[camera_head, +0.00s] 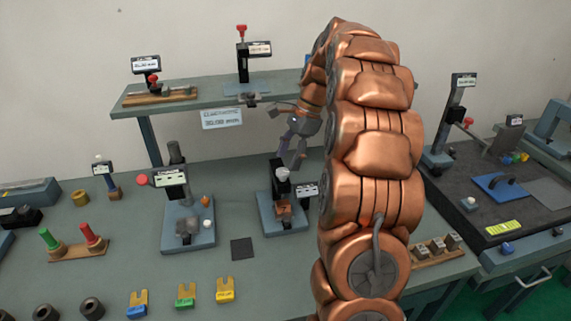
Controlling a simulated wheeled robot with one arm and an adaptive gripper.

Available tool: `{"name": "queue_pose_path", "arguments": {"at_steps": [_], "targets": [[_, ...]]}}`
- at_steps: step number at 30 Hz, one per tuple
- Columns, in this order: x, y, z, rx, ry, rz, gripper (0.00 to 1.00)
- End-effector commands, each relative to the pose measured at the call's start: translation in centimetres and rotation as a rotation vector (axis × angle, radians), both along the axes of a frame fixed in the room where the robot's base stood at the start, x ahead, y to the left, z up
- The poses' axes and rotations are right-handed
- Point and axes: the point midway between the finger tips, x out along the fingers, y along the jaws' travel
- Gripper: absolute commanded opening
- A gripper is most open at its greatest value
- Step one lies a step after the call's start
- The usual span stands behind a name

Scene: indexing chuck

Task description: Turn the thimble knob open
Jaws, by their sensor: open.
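My gripper (291,153) points downward at the end of my copper-coloured arm, with its fingers apart and nothing seen between them. Just below the fingertips is a small pale round knob (282,174) on top of a dark upright fixture, which appears to be the thimble knob. The fixture stands on a blue-grey base (283,226) and holds a small copper-brown piece (284,208) low at its front. A small display (306,190) is on its right side. I cannot tell whether a fingertip touches the knob. My arm hides the area to the right.
A similar gauge stand (189,235) with a red knob is to the left. A raised shelf (180,105) with instruments runs behind. Coloured forked pieces (225,290) lie in front, near a dark square pad (242,249). A black slab (480,220) with tools is on the right.

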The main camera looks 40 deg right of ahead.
Motion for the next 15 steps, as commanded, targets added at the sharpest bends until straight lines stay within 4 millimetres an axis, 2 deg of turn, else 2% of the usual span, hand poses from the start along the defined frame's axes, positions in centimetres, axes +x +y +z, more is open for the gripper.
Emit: {"name": "queue_pose_path", "arguments": {"at_steps": [9,15], "targets": [[0.1,1.1,-2.4,0.003,0.003,0.002,0.64],[0.2,1.2,-3.0,0.0,0.001,0.0,0.64]]}}
